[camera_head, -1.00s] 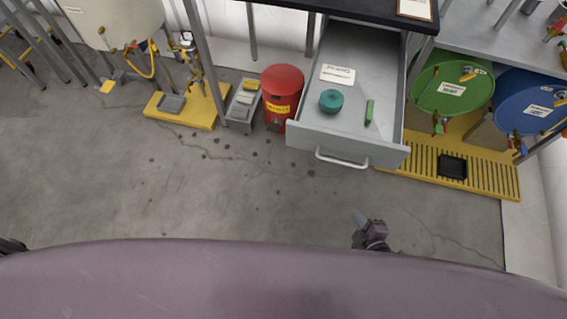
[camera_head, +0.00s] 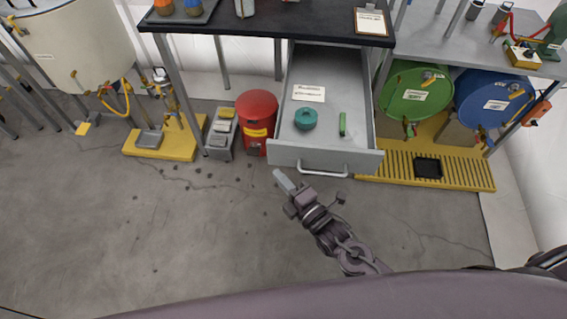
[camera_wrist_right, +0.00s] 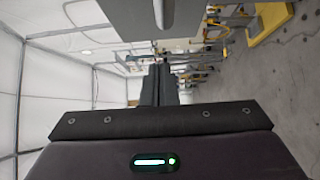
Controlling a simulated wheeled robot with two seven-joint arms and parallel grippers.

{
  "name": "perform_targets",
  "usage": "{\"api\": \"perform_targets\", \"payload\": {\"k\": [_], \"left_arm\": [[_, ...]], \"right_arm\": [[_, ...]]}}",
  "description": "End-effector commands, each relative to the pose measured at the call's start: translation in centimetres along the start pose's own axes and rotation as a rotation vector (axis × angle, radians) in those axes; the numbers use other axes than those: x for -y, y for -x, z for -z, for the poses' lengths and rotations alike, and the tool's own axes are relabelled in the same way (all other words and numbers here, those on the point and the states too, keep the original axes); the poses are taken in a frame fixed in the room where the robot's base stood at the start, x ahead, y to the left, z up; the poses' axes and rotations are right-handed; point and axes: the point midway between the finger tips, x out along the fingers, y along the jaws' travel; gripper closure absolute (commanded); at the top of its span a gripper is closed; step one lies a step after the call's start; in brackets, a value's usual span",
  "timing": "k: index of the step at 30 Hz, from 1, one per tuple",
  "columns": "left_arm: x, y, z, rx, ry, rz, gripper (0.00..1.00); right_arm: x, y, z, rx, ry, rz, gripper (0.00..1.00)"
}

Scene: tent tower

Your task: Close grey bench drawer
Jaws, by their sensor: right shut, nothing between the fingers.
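The grey bench drawer (camera_head: 357,162) hangs pulled out under the black bench top. Its bar handle (camera_head: 322,174) runs along the front. Inside lie a teal round container (camera_head: 305,118), a green item (camera_head: 342,124) and a white label card (camera_head: 308,93). My right gripper (camera_head: 284,181) is shut and empty, in front of the drawer's left part and left of the handle in the head view. In the right wrist view, its shut fingers (camera_wrist_right: 158,85) point toward a grey panel (camera_wrist_right: 122,18), which looks like the drawer front. Whether they touch it is unclear. My left gripper is not in view.
A red bin (camera_head: 257,112) and a grey divided tray (camera_head: 221,134) stand left of the drawer. A yellow slatted platform (camera_head: 460,176) with green (camera_head: 412,92) and blue (camera_head: 490,100) drums is at right. The floor in front is clear.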

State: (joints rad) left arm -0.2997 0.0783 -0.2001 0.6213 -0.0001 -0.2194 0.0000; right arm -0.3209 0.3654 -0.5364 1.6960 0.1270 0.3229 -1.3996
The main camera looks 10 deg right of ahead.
Motion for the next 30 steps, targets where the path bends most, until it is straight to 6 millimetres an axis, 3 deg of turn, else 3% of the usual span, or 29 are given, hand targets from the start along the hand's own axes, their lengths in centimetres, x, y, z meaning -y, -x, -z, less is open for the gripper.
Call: {"api": "perform_targets", "payload": {"k": [7,23,30], "left_arm": [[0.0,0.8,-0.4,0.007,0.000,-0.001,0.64],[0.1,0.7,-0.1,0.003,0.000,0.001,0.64],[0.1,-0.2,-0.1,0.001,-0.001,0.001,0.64]], "right_arm": [[-0.1,-2.3,-2.4,0.001,0.001,0.000,1.00],[0.1,-2.8,-2.9,0.000,0.000,0.001,1.00],[0.3,-4.2,-4.4,0.002,0.003,0.000,1.00]]}}
